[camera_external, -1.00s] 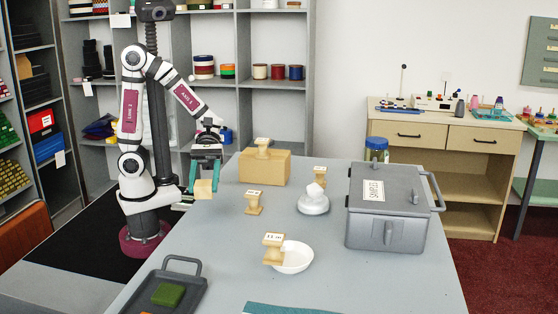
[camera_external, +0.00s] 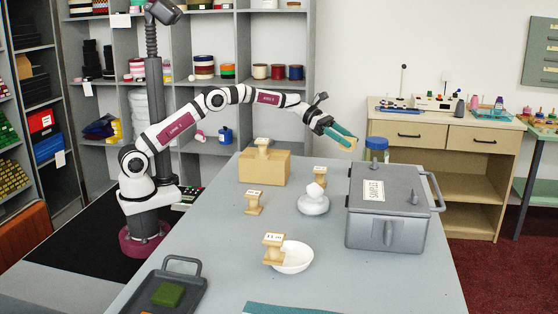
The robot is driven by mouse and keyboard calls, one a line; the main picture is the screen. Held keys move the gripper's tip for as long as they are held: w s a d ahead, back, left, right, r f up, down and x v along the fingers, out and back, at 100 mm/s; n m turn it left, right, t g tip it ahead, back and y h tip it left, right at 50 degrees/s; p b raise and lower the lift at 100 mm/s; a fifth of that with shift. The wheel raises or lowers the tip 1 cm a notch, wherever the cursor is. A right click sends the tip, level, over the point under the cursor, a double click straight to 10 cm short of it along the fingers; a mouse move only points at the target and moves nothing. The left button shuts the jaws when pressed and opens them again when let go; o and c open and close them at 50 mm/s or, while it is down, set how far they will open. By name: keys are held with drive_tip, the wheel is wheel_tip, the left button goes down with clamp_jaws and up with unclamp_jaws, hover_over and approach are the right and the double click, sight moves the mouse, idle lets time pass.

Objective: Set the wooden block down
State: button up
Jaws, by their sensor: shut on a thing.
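My gripper (camera_external: 343,138), with teal fingers, is stretched out over the far side of the grey table (camera_external: 200,262). The block is held in the air, just left of the blue-lidded jar (camera_external: 376,150) in the picture. Part of the block is hidden by the fingers.
A large wooden box (camera_external: 264,168) carries a stamp. Small stamp-like wooden stands (camera_external: 254,203), a white lumpy object (camera_external: 314,203), a white bowl (camera_external: 293,258) and a grey "SAMPLES" case (camera_external: 390,207) stand on the table. A dark tray (camera_external: 150,292) lies front left. The left middle is clear.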

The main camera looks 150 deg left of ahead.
sight(345, 177)
drive_tip(key=f, duration=1)
drive_tip(key=shift+s+a, duration=0.15)
drive_tip(key=shift+a, duration=0.2)
drive_tip(key=shift+f, duration=0.1)
drive_tip(key=o, duration=1.3)
drive_tip(key=shift+o, duration=0.2)
